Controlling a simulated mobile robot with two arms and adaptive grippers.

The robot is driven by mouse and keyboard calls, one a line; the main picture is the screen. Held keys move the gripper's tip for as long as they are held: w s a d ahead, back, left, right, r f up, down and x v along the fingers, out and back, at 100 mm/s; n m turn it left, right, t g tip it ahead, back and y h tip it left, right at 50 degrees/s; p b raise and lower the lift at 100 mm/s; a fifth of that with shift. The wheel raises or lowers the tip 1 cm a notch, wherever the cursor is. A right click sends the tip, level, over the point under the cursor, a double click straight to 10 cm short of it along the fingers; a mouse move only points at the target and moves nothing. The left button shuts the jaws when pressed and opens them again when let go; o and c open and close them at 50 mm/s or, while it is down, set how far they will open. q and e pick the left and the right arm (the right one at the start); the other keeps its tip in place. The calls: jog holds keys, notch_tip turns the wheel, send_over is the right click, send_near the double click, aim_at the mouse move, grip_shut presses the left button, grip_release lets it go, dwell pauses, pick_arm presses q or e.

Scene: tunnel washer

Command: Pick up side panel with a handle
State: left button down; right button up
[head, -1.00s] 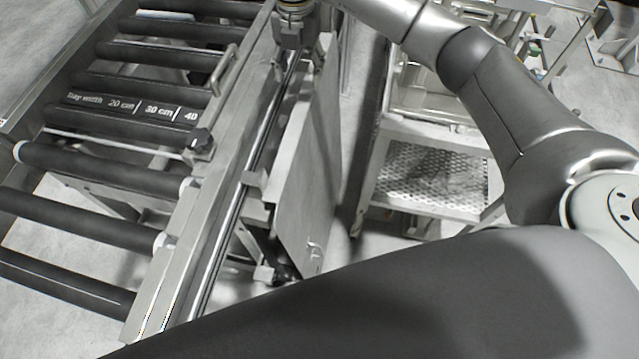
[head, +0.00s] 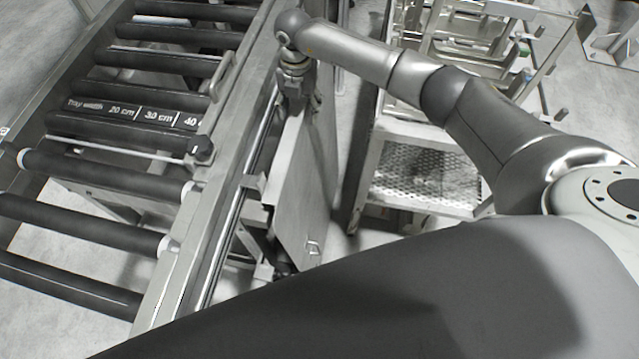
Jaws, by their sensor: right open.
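The side panel (head: 300,185) is a flat grey metal sheet standing upright along the right side of the roller conveyor. A small wire handle (head: 314,247) sits near its lower right corner. My right gripper (head: 298,103) points down at the far, upper end of the panel, beside the conveyor's side rail. It is open. Its fingers are small and partly lost against the metal, so I cannot tell whether they touch the panel or straddle its edge. My left gripper is not in view.
The roller conveyor (head: 118,158) fills the left, with a bar handle (head: 222,76) and a black knob (head: 201,147) on its side rail. A metal cart with a perforated shelf (head: 425,175) stands to the right. A narrow strip of floor separates panel and cart.

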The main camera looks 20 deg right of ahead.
grip_shut()
jog(key=shift+w+r, duration=0.15)
dwell(0.4)
